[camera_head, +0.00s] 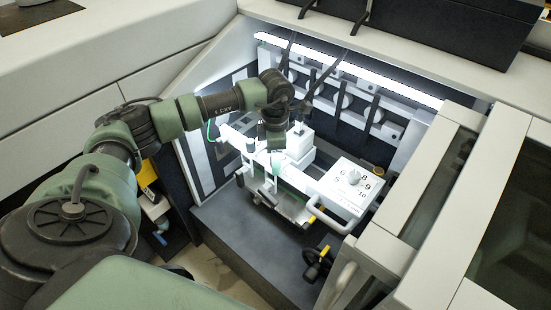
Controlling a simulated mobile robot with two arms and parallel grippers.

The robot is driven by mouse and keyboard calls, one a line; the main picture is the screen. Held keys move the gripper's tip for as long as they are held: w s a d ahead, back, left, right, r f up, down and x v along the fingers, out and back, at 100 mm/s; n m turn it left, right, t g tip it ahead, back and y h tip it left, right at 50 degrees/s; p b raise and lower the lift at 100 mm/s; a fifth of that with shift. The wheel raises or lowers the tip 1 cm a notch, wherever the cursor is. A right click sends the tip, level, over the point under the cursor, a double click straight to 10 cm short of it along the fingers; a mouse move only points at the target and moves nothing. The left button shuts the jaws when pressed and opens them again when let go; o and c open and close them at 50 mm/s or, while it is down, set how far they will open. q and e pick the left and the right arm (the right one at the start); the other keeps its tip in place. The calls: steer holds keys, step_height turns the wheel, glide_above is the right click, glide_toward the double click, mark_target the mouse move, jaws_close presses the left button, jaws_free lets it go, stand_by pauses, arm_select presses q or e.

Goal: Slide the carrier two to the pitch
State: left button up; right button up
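My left arm reaches from the left into the lit machine bay. My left gripper (277,160) points down over a white horizontal bar, in front of a white block with a small knob (299,142). The fingertips are small and partly hidden, so I cannot tell whether they are open or touching anything. A white rail assembly (292,178) runs from upper left to lower right below the gripper. I cannot tell which part is carrier two. A white plate with a numbered scale (347,190) lies right of the gripper. My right gripper is not in view.
A white handle bar (329,222) with a yellow mark sticks out in front of the rail. A black hand knob (317,262) sits lower down. Pale machine panels (433,190) close the bay at right.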

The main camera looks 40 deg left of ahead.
arm_select(q)
step_height(320, 180, up, 8)
steer(key=shift+f+b, duration=0.1)
steer(key=shift+b, duration=0.55)
stand_by(0.4)
